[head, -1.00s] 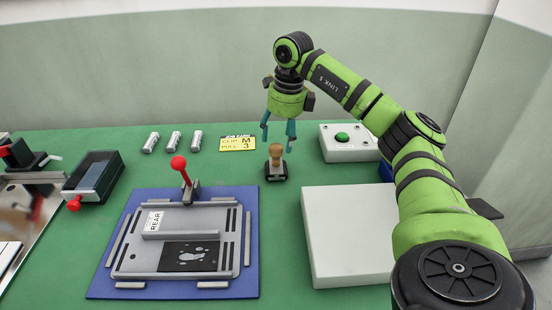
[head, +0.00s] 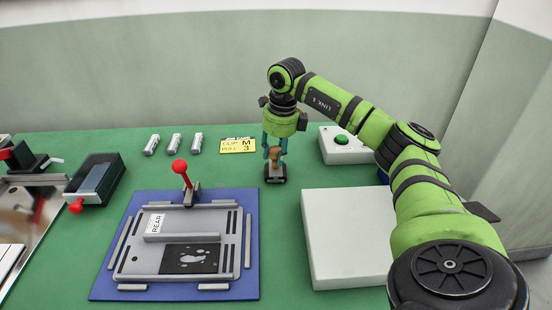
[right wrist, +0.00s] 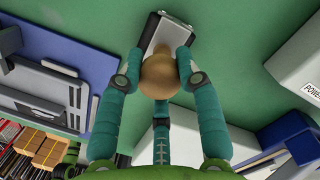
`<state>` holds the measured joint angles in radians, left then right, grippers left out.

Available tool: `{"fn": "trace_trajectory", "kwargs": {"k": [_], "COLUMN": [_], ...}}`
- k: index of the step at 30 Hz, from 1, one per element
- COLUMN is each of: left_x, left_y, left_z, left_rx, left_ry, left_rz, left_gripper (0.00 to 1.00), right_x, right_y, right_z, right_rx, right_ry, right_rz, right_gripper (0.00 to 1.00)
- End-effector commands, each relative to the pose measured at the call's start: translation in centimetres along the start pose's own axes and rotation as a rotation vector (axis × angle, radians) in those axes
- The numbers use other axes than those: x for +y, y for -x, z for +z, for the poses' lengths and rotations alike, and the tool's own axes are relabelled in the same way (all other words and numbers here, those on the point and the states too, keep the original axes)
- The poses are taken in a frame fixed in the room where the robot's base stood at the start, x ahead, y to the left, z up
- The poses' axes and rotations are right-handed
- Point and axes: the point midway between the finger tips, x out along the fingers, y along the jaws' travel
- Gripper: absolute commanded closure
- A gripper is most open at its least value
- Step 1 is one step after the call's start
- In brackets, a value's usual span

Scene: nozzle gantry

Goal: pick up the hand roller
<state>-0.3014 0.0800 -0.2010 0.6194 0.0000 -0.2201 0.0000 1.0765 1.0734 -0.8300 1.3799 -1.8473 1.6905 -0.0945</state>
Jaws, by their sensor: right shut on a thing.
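The hand roller has a tan wooden knob handle (head: 274,156) on a dark base (head: 275,175). It stands upright on the green table behind the blue plate's right corner. My right gripper (head: 274,154) is over it, with its teal fingers down around the knob. In the right wrist view the knob (right wrist: 159,77) sits between the fingers, and the base (right wrist: 168,33) with its pale top lies beyond it. The fingers are shut on the knob. The lower part of the handle is partly hidden. My left gripper is not in view.
A white slab (head: 347,238) lies to the right, with a white box with a green button (head: 341,140) behind it. The blue plate with a grey fixture (head: 190,222) and red lever (head: 180,167) is to the left. A yellow card (head: 238,146) lies behind.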

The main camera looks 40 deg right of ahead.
Motion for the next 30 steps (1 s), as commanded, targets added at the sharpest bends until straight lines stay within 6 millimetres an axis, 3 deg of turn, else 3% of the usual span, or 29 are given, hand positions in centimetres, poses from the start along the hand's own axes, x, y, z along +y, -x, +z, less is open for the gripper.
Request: {"fn": "trace_trajectory", "kwargs": {"k": [8, 15, 24, 30], "left_x": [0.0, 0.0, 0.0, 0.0], "left_y": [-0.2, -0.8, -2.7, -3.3], "left_z": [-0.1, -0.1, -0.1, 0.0], "left_rx": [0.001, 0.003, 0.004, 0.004], "left_ry": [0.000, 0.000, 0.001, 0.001], "left_rz": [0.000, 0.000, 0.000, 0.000], "left_gripper": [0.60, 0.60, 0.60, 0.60], "right_x": [-0.1, 0.0, 1.4, 2.2], "right_y": [0.8, 4.3, 8.5, 11.0], "right_z": [0.2, 0.7, -5.4, -8.3], "right_rx": [-0.004, -0.009, -0.004, -0.003], "right_ry": [0.000, 0.000, -0.002, -0.001], "right_rz": [-0.001, -0.001, -0.006, -0.005], "right_gripper": [1.00, 1.00, 1.00, 1.00]}}
